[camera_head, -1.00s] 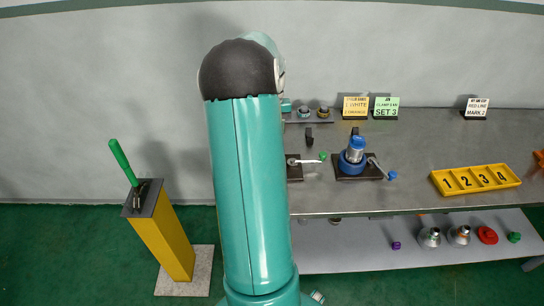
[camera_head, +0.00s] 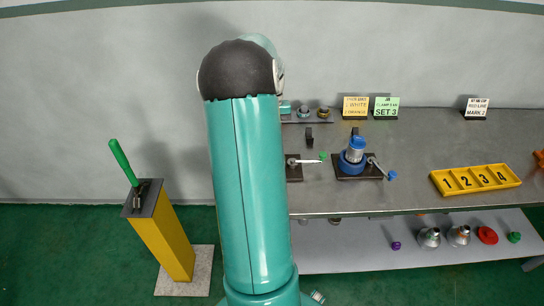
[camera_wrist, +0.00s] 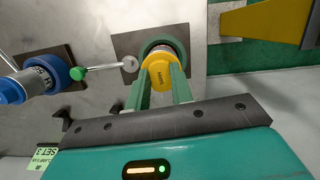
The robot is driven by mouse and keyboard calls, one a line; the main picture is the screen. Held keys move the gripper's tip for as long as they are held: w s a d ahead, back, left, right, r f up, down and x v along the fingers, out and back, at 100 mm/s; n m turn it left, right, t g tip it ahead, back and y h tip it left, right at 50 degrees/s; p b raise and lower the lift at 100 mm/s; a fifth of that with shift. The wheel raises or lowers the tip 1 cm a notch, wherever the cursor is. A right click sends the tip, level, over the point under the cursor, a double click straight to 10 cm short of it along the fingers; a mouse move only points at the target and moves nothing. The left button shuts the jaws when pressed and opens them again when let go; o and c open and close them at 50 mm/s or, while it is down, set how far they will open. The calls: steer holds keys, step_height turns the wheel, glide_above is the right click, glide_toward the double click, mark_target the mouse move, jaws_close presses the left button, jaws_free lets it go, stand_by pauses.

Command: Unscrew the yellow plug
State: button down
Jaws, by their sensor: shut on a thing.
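In the wrist view the yellow plug (camera_wrist: 157,72) sits at the top of a green-collared vise (camera_wrist: 163,46) on a dark base plate. My gripper (camera_wrist: 160,86) reaches over it, with its two green fingers on either side of the plug and shut on it. The plug looks still seated in the vise; its thread is hidden. In the head view my arm hides the plug and my gripper.
A blue vise (camera_head: 352,161) holding a blue-capped pipe stands to the right. A lever with a green knob (camera_wrist: 77,73) lies between the vises. A yellow numbered tray (camera_head: 475,180) is on the bench's right. A yellow post with a green lever (camera_head: 122,160) stands left.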

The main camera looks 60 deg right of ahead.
steer(key=n, duration=0.4)
steer(key=shift+n+g+h, duration=0.3)
steer(key=shift+h, duration=0.1)
steer(key=n+h, duration=0.1)
steer(key=n, duration=0.4)
steer(key=shift+n, duration=0.4)
steer(key=n, duration=0.3)
steer(key=shift+h, duration=0.3)
steer(key=shift+n, duration=0.3)
steer(key=shift+r+n, duration=0.1)
steer(key=shift+n, duration=0.5)
steer(key=n+h, duration=0.1)
steer(key=n, duration=0.3)
steer(key=c, duration=2)
jaws_free()
steer(key=shift+d, duration=0.1)
jaws_close()
